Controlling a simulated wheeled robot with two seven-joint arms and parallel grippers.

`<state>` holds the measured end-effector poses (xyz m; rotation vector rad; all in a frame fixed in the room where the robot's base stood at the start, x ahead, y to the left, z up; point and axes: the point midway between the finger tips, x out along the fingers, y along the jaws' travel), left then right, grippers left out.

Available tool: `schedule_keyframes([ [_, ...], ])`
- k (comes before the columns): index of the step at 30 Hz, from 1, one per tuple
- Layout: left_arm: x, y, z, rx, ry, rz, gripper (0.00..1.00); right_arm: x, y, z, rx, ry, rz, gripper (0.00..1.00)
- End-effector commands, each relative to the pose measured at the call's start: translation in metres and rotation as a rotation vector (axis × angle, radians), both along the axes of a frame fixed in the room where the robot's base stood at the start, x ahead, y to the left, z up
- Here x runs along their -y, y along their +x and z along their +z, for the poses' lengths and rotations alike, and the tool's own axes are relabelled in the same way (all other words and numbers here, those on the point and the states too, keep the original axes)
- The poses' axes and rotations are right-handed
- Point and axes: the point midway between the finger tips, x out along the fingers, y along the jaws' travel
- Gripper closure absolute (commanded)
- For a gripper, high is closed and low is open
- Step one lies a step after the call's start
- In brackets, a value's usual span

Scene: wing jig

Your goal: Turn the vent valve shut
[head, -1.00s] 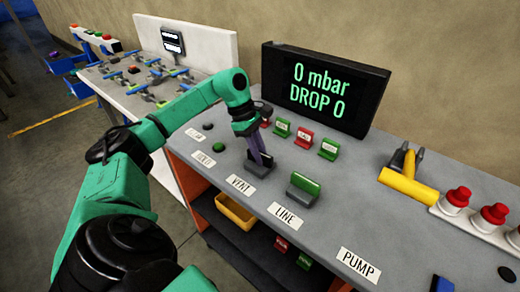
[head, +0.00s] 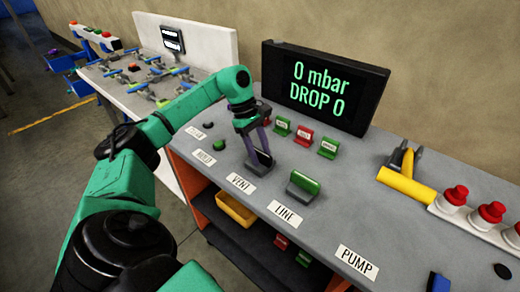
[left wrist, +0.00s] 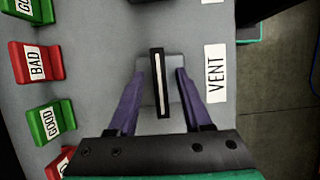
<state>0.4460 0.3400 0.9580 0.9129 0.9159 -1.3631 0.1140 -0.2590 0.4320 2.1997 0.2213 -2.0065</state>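The vent valve has a black upright handle (head: 263,158) on a grey base behind the VENT label (head: 240,183). In the left wrist view the handle (left wrist: 159,85) is seen from above as a narrow black bar with a white stripe, its length parallel to the VENT label (left wrist: 216,73). My left gripper (head: 259,152) is down at the handle. Its two purple fingers stand on either side of it, with a gap on both sides in the left wrist view (left wrist: 159,75), so it is open around the handle. My right gripper is not in view.
The green LINE valve (head: 304,186) stands just right of the vent valve. Green and red tags (head: 304,136) stand behind it, below a screen (head: 325,88) reading 0 mbar, DROP 0. A yellow-handled tool (head: 407,186) and red buttons (head: 491,211) are further right.

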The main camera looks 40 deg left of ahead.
Motion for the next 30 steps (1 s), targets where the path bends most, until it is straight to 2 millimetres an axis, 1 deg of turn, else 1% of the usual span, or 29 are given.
schedule_keyframes([
  [7,0.0,0.0,0.0,-0.001,0.0,0.001,0.51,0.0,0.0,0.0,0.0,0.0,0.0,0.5],
  [11,-0.004,0.001,0.008,0.002,0.0,0.001,0.51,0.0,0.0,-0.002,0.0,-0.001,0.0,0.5],
  [14,-0.01,0.001,0.024,0.004,-0.001,0.002,0.51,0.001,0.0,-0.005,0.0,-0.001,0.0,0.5],
  [17,-0.02,0.001,0.049,0.007,-0.001,0.002,0.51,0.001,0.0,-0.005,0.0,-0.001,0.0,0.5],
  [20,-0.031,0.001,0.078,0.006,-0.002,0.004,0.51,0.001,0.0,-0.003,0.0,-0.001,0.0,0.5],
  [21,-0.036,0.0,0.09,0.006,-0.003,0.003,0.51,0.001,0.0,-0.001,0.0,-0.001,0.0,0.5],
  [22,-0.039,0.001,0.101,0.006,-0.002,0.003,0.51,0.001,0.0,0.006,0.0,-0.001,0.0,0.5],
  [24,-0.046,0.0,0.117,0.004,-0.002,0.003,0.51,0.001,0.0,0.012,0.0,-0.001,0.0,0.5],
  [25,-0.048,0.0,0.126,0.002,0.0,0.002,0.51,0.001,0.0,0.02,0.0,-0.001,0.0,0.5],
  [27,-0.053,-0.001,0.134,0.0,0.0,0.002,0.51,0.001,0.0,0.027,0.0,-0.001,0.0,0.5],
  [30,-0.056,-0.001,0.136,0.0,0.0,0.001,0.51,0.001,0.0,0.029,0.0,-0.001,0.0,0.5],
])
